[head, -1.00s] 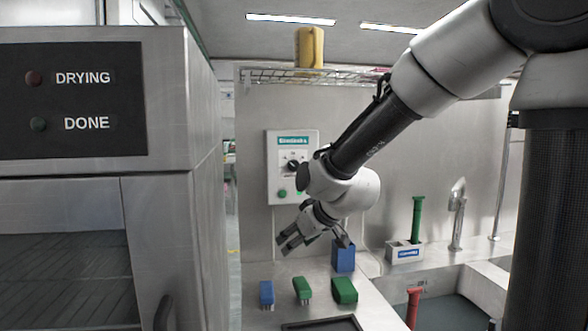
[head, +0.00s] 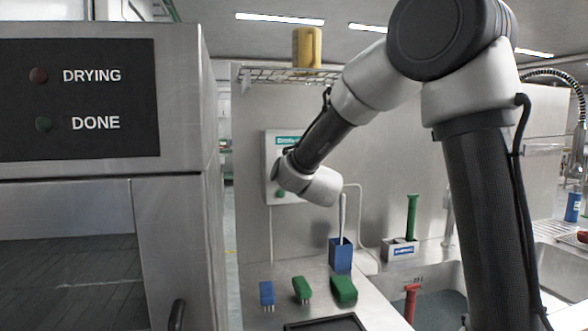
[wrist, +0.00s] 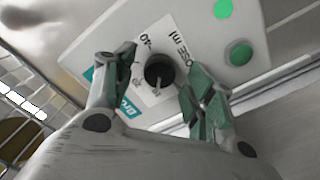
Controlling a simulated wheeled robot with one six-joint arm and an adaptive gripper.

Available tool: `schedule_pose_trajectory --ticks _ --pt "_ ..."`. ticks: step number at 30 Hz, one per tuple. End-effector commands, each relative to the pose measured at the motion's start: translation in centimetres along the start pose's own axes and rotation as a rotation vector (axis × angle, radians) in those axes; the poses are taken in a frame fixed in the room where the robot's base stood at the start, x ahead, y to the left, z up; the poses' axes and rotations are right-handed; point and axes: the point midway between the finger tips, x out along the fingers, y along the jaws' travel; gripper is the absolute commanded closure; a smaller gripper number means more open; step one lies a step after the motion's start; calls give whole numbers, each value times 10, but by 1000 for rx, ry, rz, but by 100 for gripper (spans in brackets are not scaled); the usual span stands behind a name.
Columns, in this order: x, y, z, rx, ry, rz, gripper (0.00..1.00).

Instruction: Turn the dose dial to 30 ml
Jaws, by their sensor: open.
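The dose dial (wrist: 158,72) is a dark round knob on a white label with "DOSE ml" beside it. A "40" is readable on its scale; the other marks and the pointer are too small or hidden to read surely. The dial sits on a pale control box (head: 271,158) on the wall. My gripper (wrist: 161,61) is open, with one finger at the left and one at the right of the dial. I cannot tell whether they touch it.
A bright green light (wrist: 224,8) and a green button (wrist: 239,53) are on the box near the right finger. A wire shelf (head: 290,76) with a yellow jug (head: 306,48) is above. Brushes (head: 301,289) and a blue holder (head: 340,254) stand on the counter below.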

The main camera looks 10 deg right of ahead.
Motion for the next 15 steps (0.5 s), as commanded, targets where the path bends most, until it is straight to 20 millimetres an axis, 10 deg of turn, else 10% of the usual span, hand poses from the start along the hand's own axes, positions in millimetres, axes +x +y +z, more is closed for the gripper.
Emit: schedule_pose_trajectory --ticks 10,15 --pt "6 0 0 0 0 -1 46" --pt "6 0 0 0 0 -1 76"
